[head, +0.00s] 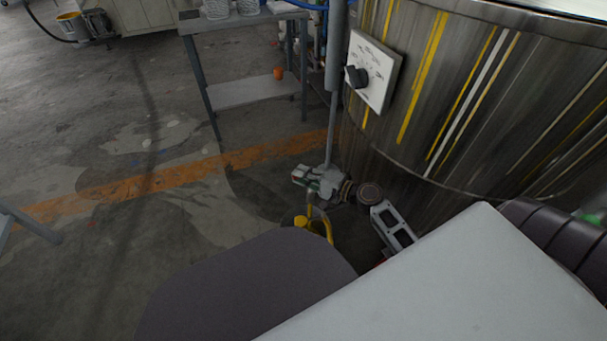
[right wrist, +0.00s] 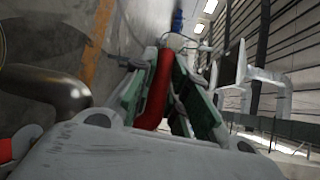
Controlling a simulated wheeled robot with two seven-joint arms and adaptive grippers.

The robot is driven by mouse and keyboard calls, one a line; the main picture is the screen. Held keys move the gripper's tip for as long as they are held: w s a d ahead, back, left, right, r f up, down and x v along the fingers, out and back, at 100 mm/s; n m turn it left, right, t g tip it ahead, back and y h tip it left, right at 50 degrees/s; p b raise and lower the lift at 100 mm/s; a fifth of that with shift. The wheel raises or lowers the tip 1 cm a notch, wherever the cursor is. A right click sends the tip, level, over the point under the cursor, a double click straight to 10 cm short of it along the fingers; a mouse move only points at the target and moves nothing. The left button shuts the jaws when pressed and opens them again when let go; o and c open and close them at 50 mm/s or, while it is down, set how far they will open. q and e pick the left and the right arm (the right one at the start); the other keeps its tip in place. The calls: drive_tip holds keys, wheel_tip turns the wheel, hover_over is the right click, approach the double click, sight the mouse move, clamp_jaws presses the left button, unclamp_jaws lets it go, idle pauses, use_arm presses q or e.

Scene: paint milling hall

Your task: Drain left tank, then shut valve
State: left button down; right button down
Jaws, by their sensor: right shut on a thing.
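A tall steel tank (head: 455,110) streaked with yellow and white paint stands at the right of the head view. My right gripper (head: 306,178) is low beside its wall, small in this view. In the right wrist view, its green-padded fingers (right wrist: 155,95) are shut around a red valve handle (right wrist: 156,92). A dark, rounded metal part (right wrist: 45,92) lies beside the fingers there. The valve body and any flow from it cannot be made out. My left gripper is out of view.
A white panel with a black knob (head: 372,72) is on the tank wall. A yellow object (head: 316,225) sits low below the gripper, partly hidden. A grey table (head: 245,20) stands behind, with an orange object (head: 278,73) on its lower shelf. The floor at left is mostly clear.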

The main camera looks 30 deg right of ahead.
drive_tip(key=shift+f, duration=0.1)
drive_tip(key=c, duration=1.4)
unclamp_jaws()
drive_tip(key=shift+s+d, duration=0.1)
drive_tip(key=shift+s, duration=0.05)
drive_tip(key=shift+v, duration=5.9)
